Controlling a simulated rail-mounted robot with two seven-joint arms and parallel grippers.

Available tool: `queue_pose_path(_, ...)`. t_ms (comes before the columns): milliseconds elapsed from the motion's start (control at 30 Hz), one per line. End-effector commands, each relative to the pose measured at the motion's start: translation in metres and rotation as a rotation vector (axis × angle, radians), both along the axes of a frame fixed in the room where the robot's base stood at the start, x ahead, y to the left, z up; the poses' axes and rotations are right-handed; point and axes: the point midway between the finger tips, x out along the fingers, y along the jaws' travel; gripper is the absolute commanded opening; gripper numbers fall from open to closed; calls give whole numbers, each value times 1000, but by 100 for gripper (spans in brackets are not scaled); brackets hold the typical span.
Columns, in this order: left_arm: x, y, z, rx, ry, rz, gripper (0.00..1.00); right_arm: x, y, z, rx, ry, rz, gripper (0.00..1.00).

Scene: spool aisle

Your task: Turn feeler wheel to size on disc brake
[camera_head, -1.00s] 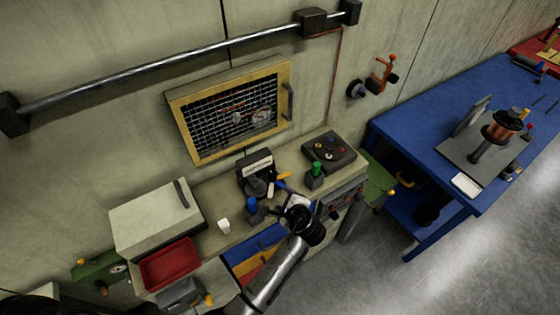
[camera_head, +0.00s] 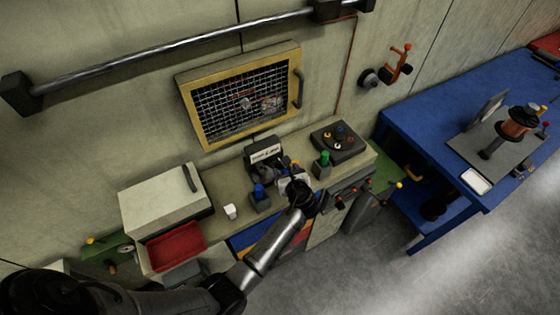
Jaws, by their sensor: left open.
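My left gripper (camera_head: 291,184) reaches in from the lower left, over the front of the bench. It is open, and its fingertips are close to a black device with a white label (camera_head: 265,153). The gripper partly covers the device's front, and I cannot tell whether they touch. An orange or yellow part shows by the fingers. I cannot clearly pick out the feeler wheel or the disc brake; they are too small or hidden here. My right gripper is not in view.
A blue-topped holder (camera_head: 260,198) and a white cup (camera_head: 230,211) stand left of the gripper. A green-topped holder (camera_head: 323,165) and a dark knob panel (camera_head: 338,141) are to its right. A red tray (camera_head: 176,246), grey box (camera_head: 160,201) and blue table (camera_head: 430,130) flank it.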

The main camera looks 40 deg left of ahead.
Motion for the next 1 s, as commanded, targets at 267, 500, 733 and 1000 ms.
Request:
queue_pose_path(267, 23, 37, -18, -1, 0, 0, 61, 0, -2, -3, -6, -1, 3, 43)
queue_pose_path(500, 34, 54, -27, -2, -1, -1, 61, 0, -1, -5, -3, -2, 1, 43)
queue_pose_path(733, 37, 59, -29, -2, -1, 1, 61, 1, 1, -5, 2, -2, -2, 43)
queue_pose_path(1000, 37, 59, -29, -2, -1, 1, 56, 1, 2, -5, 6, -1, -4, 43)
